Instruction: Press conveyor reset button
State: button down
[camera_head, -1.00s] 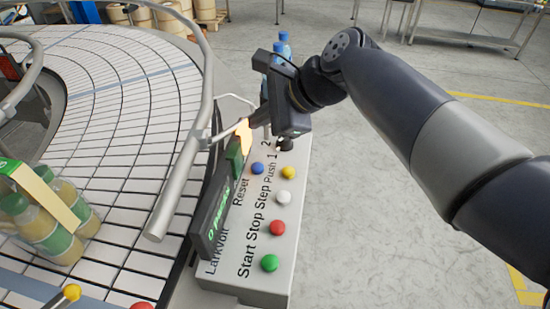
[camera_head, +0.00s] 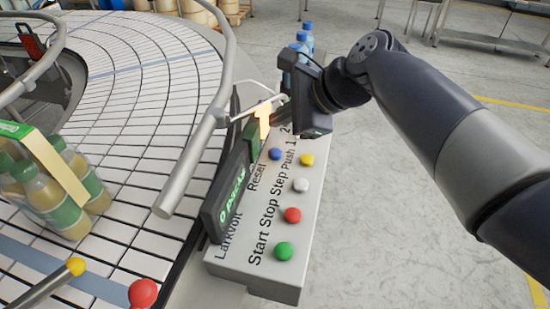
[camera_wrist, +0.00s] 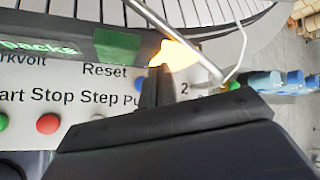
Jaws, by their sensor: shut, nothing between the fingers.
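The control panel (camera_head: 258,262) is a light grey box beside the conveyor. A blue button (camera_head: 275,154) sits by the printed word "Reset". My gripper (camera_head: 276,116) is shut and empty over the far end of the panel, beyond the blue button in the head view. In the wrist view, my shut fingers (camera_wrist: 156,72) stand just right of the blue button (camera_wrist: 140,82), which is partly hidden by them. I cannot tell whether they touch it.
Yellow (camera_head: 307,160), white (camera_head: 301,185), red (camera_head: 292,215) and green (camera_head: 284,251) buttons line the panel. A dark display (camera_head: 226,200), a glowing orange lamp (camera_head: 263,116) and a metal guide rail (camera_head: 200,135) stand close by. Blue bottles (camera_head: 301,45) are behind my gripper.

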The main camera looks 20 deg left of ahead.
aim_at(280, 153)
jog(key=shift+f+b, duration=1.5)
jog(key=shift+f, duration=1.05)
jog(key=shift+f, duration=0.1)
jog(key=shift+f, duration=0.3)
jog(key=shift+f+b, duration=0.4)
jog(key=shift+f, duration=0.15)
dwell(0.7)
jog(key=shift+r, duration=0.15)
jog(key=shift+r+p, duration=0.85)
jog(key=shift+p, duration=0.2)
notch_tip(280, 153, up, 5)
jog(key=p, duration=0.5)
jog(key=shift+r, duration=0.1)
